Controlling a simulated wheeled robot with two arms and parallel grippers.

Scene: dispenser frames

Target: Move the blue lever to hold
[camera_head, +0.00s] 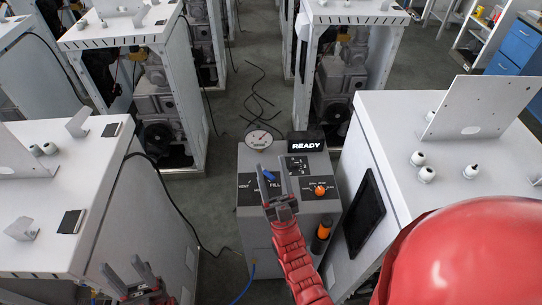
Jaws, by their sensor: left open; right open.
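The blue lever (268,176) is a small piece on the dark valve plate (246,196) of the grey dispenser. The plate reads VENT on the left and FILL on the right, with the lever above and between these words. I can make out no HOLD label, and my gripper hides part of the plate. My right gripper (275,174) is open over the plate, with its fingers around or just above the lever; I cannot tell if they touch it. My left gripper (124,267) is open and empty at the lower left, away from the dispenser.
The dispenser top also carries a round gauge (258,139), a READY display (307,142) and an orange knob (320,190). An orange-and-black handle (322,234) is on its front. White cabinets stand close on the left (70,185) and right (390,120). Cables lie on the floor behind.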

